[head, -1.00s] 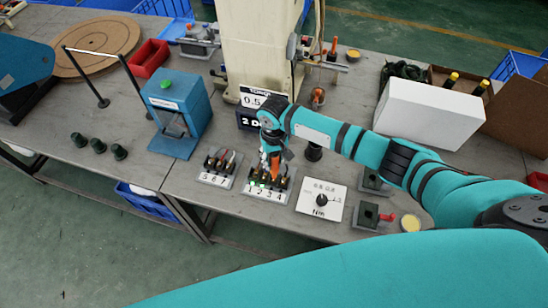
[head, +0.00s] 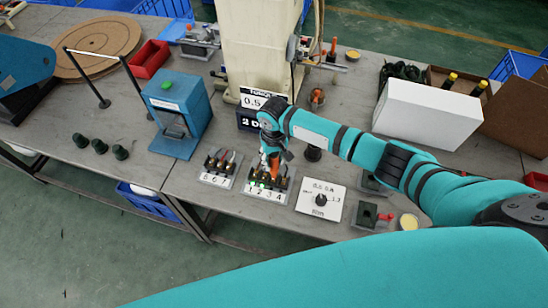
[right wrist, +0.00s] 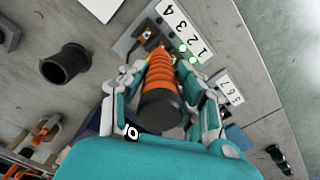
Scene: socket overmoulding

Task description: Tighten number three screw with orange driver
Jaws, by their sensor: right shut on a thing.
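My right gripper (head: 272,150) is shut on the orange driver (head: 275,165), above the screw block marked 1 to 4 (head: 251,190). In the right wrist view the driver's ribbed orange handle (right wrist: 160,78) with its dark end cap lies between the fingers (right wrist: 163,98). It points at the numbered block (right wrist: 182,28), with its far end near the 3 position. The handle hides the tip, so contact with the screw cannot be told. Green lights (right wrist: 188,54) show beside 1 and 2. My left gripper is not in view.
A second block marked 5 to 7 (head: 213,179) stands left of the first. A white Nm dial panel (head: 320,202) is at its right. A dark display (head: 252,121), partly hidden by my arm, and a blue press (head: 178,118) stand nearby. The table's front edge is close.

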